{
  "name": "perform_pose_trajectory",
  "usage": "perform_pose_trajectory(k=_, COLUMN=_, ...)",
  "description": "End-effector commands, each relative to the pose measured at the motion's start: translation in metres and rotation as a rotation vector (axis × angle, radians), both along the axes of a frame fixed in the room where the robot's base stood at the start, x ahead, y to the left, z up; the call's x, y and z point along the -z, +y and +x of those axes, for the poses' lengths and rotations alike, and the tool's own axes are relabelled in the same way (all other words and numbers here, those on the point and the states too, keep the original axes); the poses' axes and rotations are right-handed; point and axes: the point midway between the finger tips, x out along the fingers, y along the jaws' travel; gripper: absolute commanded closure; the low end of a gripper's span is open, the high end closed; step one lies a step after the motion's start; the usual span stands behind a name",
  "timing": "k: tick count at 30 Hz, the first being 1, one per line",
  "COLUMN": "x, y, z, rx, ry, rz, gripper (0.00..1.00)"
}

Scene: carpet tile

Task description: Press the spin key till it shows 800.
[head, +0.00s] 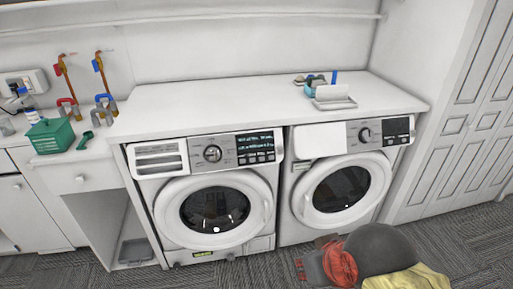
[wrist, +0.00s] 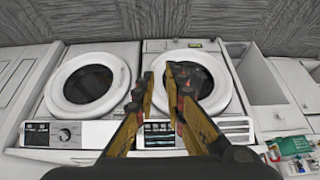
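The left washing machine (head: 215,205) has a control panel with a round knob (head: 212,153) and a dark display (head: 255,141). A row of small keys (head: 260,158) lies under the display. The lettering is too small to read, so I cannot tell the spin key or the value shown. In the wrist view, which is upside down, this display (wrist: 158,142) shows between the fingers. My gripper (wrist: 159,72) is open and empty, its fingertips in front of the left machine's door in that view. Contact cannot be told.
A second machine (head: 342,190) stands on the right under the same white worktop (head: 230,95). A tray-like item (head: 333,97) lies on top. A green box (head: 50,136) is at left.

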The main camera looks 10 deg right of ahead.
Motion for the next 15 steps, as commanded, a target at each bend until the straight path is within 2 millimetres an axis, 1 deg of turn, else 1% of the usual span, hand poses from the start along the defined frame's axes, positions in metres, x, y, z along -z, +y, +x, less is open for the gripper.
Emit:
perform_pose_trajectory(k=1, x=0.0, y=0.0, z=0.0, rx=0.0, ry=0.0, rz=0.0, gripper=0.93)
perform_pose_trajectory(k=5, x=0.0, y=0.0, z=0.0, rx=0.0, ry=0.0, rz=0.0, gripper=1.0)
perform_pose_trajectory(k=15, x=0.0, y=0.0, z=0.0, rx=0.0, ry=0.0, rz=0.0, gripper=1.0)
